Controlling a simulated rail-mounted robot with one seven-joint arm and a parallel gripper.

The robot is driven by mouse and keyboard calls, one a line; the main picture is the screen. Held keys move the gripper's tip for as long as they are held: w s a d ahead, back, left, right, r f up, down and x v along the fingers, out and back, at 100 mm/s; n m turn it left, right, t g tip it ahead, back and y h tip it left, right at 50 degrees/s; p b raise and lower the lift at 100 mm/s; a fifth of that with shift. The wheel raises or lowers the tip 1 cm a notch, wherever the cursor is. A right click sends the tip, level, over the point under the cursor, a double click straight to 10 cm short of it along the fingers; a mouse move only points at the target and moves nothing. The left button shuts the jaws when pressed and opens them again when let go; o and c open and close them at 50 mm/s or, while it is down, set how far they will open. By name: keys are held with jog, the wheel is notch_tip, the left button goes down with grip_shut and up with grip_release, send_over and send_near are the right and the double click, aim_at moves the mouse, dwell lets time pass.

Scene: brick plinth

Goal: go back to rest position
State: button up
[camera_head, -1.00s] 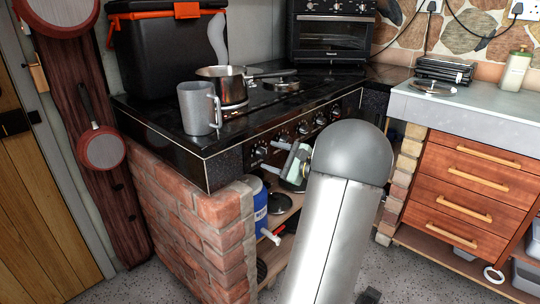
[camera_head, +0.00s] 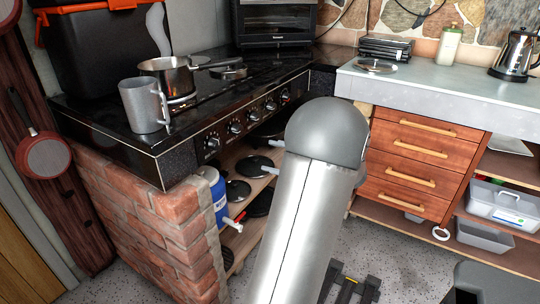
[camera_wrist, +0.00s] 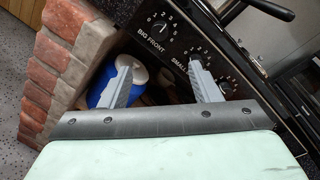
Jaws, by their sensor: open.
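My gripper (camera_wrist: 163,82) shows in the wrist view with its two grey fingers apart and nothing between them. It is in front of the black stove's knob panel (camera_wrist: 167,40), with the brick plinth (camera_wrist: 62,65) to the left. A blue and white jug (camera_wrist: 128,72) shows beyond the left finger, under the stove.
A grey mug (camera_head: 144,105) and a steel pot (camera_head: 170,75) stand on the stove near its left side. A drawer cabinet (camera_head: 415,160) with a grey counter (camera_head: 430,85) is at the right. A kettle (camera_head: 514,55) stands there. Speckled floor (camera_head: 400,265) is open in front.

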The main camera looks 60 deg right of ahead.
dwell(0.4)
jog(key=w+a+r+n+g+y+p, duration=0.4)
jog(key=w+a+n+g+y+p, duration=0.15)
jog(key=w+a, duration=0.75)
jog(key=a+r+n+g+y+p, duration=0.1)
jog(key=a+r+n+g+p, duration=0.2)
jog(key=a, duration=0.7)
jog(key=a+r+n+g+y+p, duration=0.1)
jog(key=a+n+g+p, duration=0.3)
jog(key=a, duration=0.6)
jog(key=s+a+r+n+g+h+p, duration=0.2)
jog(key=s+a+r+n+h+p, duration=0.1)
jog(key=a+n, duration=0.4)
jog(key=s+a+r+n+g+h+p, duration=0.2)
jog(key=s+a+r+n+h+p, duration=0.1)
jog(key=s+a+n+p, duration=0.4)
jog(key=shift+s+a+r+n+h+p, duration=0.35)
jog(key=shift+a+h+p, duration=0.15)
jog(key=shift+a+h, duration=0.3)
jog(key=shift+d+g, duration=0.1)
jog(key=shift+g, duration=0.15)
